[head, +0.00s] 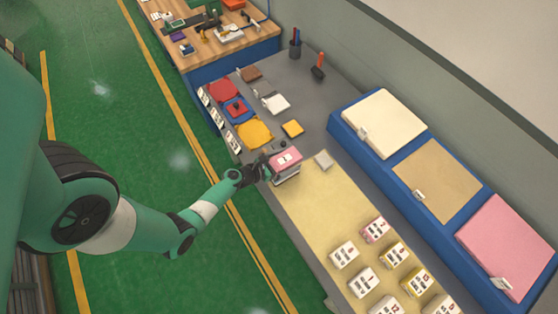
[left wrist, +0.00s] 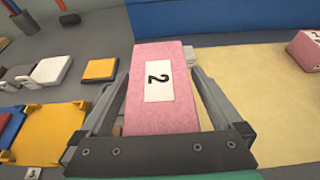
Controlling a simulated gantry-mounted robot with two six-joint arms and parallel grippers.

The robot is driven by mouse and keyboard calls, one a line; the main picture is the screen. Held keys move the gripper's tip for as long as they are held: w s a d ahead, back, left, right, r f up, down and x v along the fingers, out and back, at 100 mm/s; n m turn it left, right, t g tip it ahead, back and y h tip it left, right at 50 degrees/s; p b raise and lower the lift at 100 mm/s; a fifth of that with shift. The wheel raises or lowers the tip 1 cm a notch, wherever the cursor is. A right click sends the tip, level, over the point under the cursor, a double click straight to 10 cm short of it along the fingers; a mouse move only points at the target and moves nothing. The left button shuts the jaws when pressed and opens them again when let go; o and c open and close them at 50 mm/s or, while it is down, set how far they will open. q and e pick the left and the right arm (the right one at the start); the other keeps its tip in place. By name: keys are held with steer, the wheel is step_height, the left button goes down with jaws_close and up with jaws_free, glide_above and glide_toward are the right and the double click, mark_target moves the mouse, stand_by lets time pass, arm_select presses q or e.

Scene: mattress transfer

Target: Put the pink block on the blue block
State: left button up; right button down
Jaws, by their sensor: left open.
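A pink block (head: 290,155) with a white label lies near the front edge of the table. In the left wrist view the pink block (left wrist: 160,112) shows a black 2 on its label. My left gripper (head: 272,170) is open, with its fingers on either side of this block; whether they touch it is unclear. A blue square piece (head: 229,106) with a smaller red piece on it lies further along the table, between a red piece (head: 223,89) and a yellow piece (head: 255,132). My right gripper is not in view.
Several labelled blocks, one pink (head: 375,230), stand on the tan mat (head: 315,199). A small yellow block (head: 292,128) and a white block (head: 276,103) lie nearby. A blue rack (head: 343,119) with cream, tan and pink pads borders the back.

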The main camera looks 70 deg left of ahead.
arm_select(q)
steer(key=p+v, duration=0.2)
steer(key=v, duration=1)
steer(key=shift+r, duration=0.1)
